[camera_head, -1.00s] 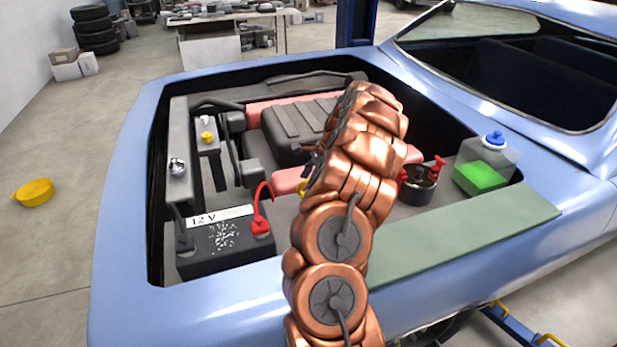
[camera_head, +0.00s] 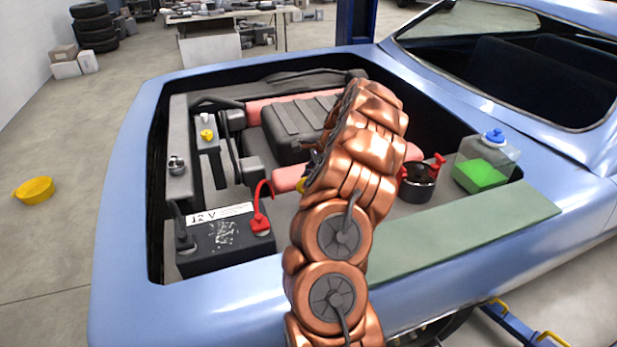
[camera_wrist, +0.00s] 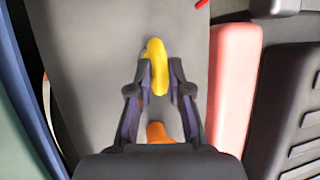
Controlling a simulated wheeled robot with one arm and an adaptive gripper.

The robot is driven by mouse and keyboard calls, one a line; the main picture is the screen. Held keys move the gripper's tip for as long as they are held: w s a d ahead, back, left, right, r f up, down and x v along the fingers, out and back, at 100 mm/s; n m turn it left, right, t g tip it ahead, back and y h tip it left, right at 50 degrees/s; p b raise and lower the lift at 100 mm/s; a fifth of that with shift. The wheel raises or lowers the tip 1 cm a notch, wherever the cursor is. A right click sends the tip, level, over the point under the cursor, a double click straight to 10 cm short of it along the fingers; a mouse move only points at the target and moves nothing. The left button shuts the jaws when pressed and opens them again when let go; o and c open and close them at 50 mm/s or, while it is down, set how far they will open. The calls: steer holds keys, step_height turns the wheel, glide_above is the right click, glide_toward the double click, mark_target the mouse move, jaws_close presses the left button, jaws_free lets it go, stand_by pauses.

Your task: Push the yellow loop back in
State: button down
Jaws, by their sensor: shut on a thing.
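The yellow loop (camera_wrist: 156,52) stands up between the fingertips of my gripper (camera_wrist: 158,84) in the wrist view. The fingers are shut on it, one on each side. An orange piece (camera_wrist: 158,132) shows lower down between the fingers, partly hidden by my gripper body. In the head view only a small yellow bit of the loop (camera_head: 300,185) shows at the left edge of my arm. My arm hides most of it and most of my gripper there. I cannot tell how far the loop sits in its seat.
A red engine cover (camera_wrist: 233,85) runs close to the right of my gripper. The 12 V battery (camera_head: 225,240) is at the front left of the bay. A red-handled black cap (camera_head: 416,185) and a green-filled bottle (camera_head: 484,163) stand right of my arm. A green mat (camera_head: 465,235) covers the fender.

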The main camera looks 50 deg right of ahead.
step_height(320, 180, down, 4)
steer(key=shift+r+b, duration=0.2)
steer(key=shift+b, duration=0.7)
steer(key=c, duration=1.1)
jaws_free()
steer(key=shift+w, duration=0.1)
steer(key=shift+r, duration=0.1)
steer(key=v, duration=1.2)
